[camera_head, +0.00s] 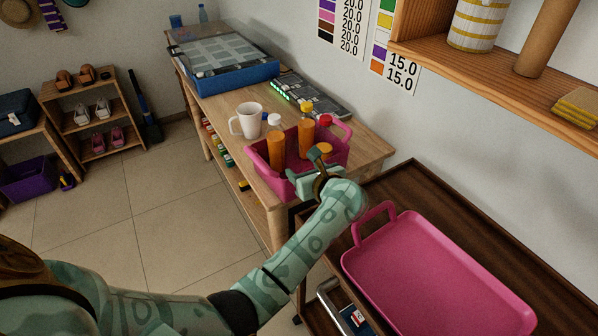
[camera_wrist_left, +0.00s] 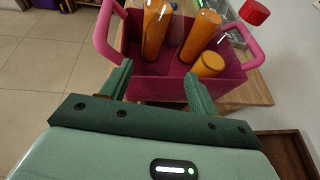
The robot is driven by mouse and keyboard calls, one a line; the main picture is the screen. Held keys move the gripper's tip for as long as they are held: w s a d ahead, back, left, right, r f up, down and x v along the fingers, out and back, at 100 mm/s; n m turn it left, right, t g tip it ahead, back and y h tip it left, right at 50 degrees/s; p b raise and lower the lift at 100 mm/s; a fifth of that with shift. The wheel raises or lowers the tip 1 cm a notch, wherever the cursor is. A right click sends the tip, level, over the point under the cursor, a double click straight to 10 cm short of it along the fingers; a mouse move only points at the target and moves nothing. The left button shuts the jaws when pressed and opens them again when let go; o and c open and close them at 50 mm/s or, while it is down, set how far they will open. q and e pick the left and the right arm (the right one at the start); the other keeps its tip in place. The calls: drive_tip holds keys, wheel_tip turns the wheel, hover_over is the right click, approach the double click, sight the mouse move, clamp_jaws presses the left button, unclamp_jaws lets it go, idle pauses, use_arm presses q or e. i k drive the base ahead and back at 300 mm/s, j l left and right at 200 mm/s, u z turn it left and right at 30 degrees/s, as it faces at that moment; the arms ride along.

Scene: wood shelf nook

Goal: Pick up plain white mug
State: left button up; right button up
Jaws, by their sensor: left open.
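The plain white mug (camera_head: 247,120) stands upright on the wooden table, behind and left of the pink basket, with its handle to the left. It does not show in the wrist view. My left gripper (camera_head: 314,170) is at the near side of the pink basket (camera_head: 258,172), on the far side of which the mug stands. In the left wrist view my left gripper (camera_wrist_left: 158,85) has its two fingers spread apart with nothing held between them, pointing at the wall of the basket (camera_wrist_left: 160,88). My right gripper is in neither view.
The basket holds orange bottles (camera_head: 277,146) with white, yellow and red caps. A blue crate (camera_head: 235,83) and a dark electronic board (camera_head: 311,96) lie farther back. A pink tray (camera_head: 440,275) sits on the dark bench at right. A wooden shelf (camera_head: 500,70) overhangs the upper right.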

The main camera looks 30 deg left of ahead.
sight(249, 114)
drive_tip(key=u, duration=1.25)
drive_tip(key=k, duration=0.1)
